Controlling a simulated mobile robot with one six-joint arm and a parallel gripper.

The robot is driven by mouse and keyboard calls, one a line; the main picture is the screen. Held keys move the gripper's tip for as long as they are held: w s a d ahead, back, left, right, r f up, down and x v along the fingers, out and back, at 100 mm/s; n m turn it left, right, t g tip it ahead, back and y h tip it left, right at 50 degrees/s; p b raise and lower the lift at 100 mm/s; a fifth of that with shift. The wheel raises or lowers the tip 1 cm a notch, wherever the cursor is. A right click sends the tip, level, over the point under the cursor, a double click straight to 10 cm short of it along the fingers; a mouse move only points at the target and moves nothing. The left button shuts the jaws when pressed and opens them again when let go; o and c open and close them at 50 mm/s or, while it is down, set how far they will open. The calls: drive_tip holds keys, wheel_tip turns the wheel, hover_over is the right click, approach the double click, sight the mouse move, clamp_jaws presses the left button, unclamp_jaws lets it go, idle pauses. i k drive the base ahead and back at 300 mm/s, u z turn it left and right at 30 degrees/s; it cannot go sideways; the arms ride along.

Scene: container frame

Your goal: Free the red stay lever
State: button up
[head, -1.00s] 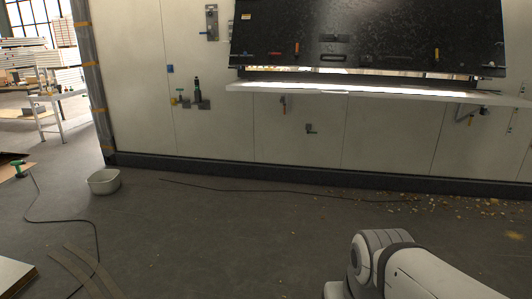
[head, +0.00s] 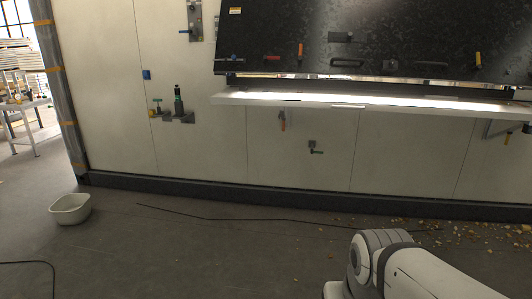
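A black hatch panel (head: 400,35) fills the upper right of the head view, leaning out over a white ledge (head: 370,104). A red-orange upright lever (head: 300,50) sits on the panel's lower left part. An orange lever (head: 478,60) sits farther right on it. A small bracket with a reddish handle (head: 282,120) hangs on the wall under the ledge. I cannot tell for sure which is the stay lever. My gripper is out of view; only a white-grey part of my arm shows at the lower right, well apart from the wall.
A white tub (head: 71,208) stands on the floor at the left. A thin dark cable (head: 220,219) and scattered chips (head: 460,232) lie before the wall. A green-and-black fitting (head: 179,105) is on the wall. The middle floor is mostly clear.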

sight(266, 58)
drive_tip(key=u, duration=0.05)
drive_tip(key=i, duration=3.6)
drive_tip(key=u, duration=0.75)
